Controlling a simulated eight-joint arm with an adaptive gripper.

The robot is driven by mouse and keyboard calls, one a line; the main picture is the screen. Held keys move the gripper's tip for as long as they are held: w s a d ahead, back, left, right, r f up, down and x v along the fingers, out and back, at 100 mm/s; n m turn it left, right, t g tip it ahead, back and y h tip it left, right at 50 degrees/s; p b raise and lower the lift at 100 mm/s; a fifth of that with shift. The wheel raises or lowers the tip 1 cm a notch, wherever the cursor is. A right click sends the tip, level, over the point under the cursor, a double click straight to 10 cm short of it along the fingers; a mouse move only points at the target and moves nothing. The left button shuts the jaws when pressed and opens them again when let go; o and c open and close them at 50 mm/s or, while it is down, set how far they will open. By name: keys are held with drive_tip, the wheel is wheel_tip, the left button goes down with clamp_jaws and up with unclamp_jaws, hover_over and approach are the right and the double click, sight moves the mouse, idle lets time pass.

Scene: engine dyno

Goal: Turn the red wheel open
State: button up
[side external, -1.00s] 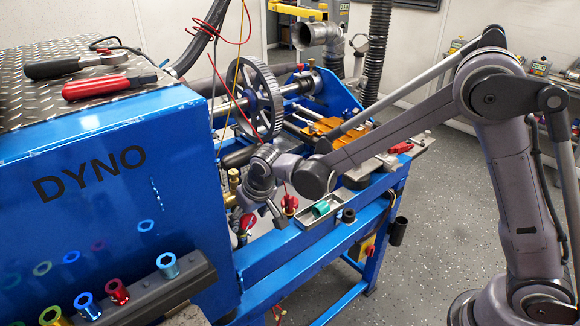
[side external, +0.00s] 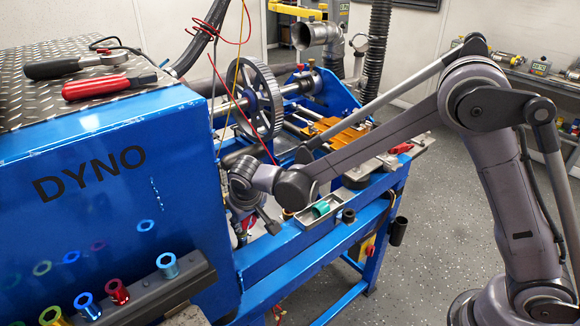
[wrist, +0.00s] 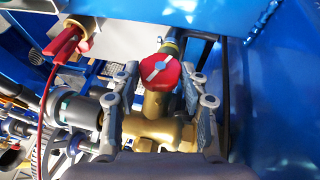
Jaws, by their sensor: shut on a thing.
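The red wheel (wrist: 160,72) shows in the wrist view as a small red knob with a pale bar across its face. It sits on a brass valve body (wrist: 155,130). My gripper (wrist: 161,82) has one finger on each side of the wheel and is shut on it; the exact contact spots are hard to see. In the side external view my gripper (side external: 256,218) points down beside the blue dyno cabinet (side external: 100,200), and I cannot make out the wheel there.
A red clamp (wrist: 65,42) with a red wire is on a brass fitting left of the wheel. A blue panel (wrist: 275,95) stands close on the right in the wrist view. A small tray with a green cylinder (side external: 321,209) lies on the bench rail beside my gripper.

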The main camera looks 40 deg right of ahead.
drive_tip(key=shift+h, duration=0.3)
drive_tip(key=o, duration=1.1)
drive_tip(key=shift+s+a+r, duration=0.2)
drive_tip(key=shift+s+r, duration=0.1)
drive_tip(key=shift+r, duration=1.6)
drive_tip(key=shift+s+a+r, duration=0.25)
drive_tip(key=shift+s+r, duration=0.1)
drive_tip(key=shift+r, duration=1.6)
drive_tip(key=shift+s+a+r, duration=0.2)
drive_tip(key=shift+s+r, duration=0.1)
drive_tip(key=shift+r, duration=1.6)
